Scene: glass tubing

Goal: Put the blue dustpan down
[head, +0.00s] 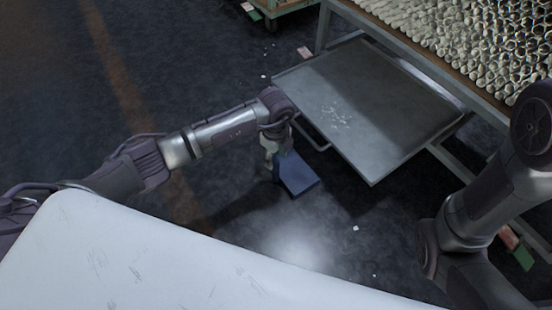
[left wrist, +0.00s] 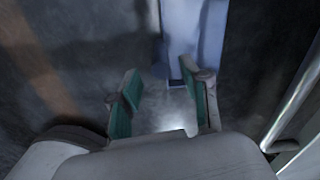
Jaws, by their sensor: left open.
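The blue dustpan (head: 298,174) is low over or on the dark floor, in front of the grey metal tray; I cannot tell for sure whether it rests on the floor. My left gripper (head: 270,161) is at its left side, pointing down. In the left wrist view the dustpan (left wrist: 190,35) is at the top, and my left gripper (left wrist: 160,88) has its green-padded fingers spread apart. The right finger's tip overlaps the dustpan's near end in the picture; contact is unclear.
The low grey metal tray (head: 375,110) juts out with small pale shards on it. Above it a table holds many glass tubes (head: 465,35). A green cart (head: 285,8) stands at the back. Small pale bits lie on the floor, which is otherwise open at left.

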